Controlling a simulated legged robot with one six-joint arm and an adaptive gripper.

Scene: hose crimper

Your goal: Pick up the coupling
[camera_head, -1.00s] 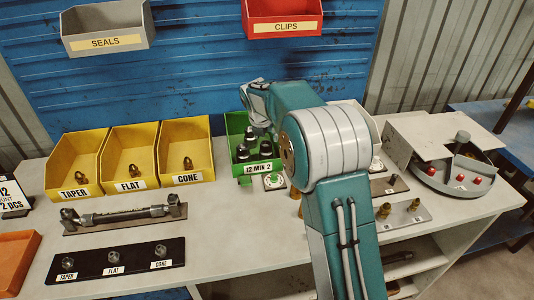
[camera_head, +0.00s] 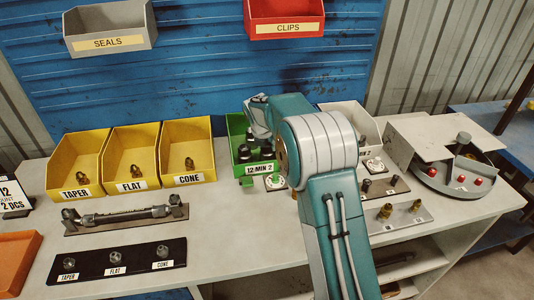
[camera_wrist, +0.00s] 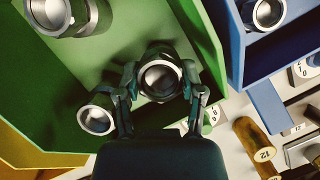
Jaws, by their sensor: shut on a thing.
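My gripper (camera_wrist: 160,82) is shut on a dark coupling with a bright metal ring at its open end (camera_wrist: 160,78), one finger on either side of it. In the wrist view the coupling is over the green bin (camera_wrist: 50,85); I cannot tell whether it still touches the floor. Two more couplings lie in this bin, one at the top left (camera_wrist: 66,14) and one at the lower left (camera_wrist: 97,117), close to the left finger. In the head view the green bin (camera_head: 236,127) is labelled "12-MIN 2", and my arm hides much of it and the held coupling.
Yellow bins (camera_head: 131,150) stand left of the green bin. A blue-looking bin with a coupling (camera_wrist: 263,12) is to the right in the wrist view. A round tray with red parts (camera_head: 460,172) stands at the right. Bare bench top (camera_head: 225,225) lies in front.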

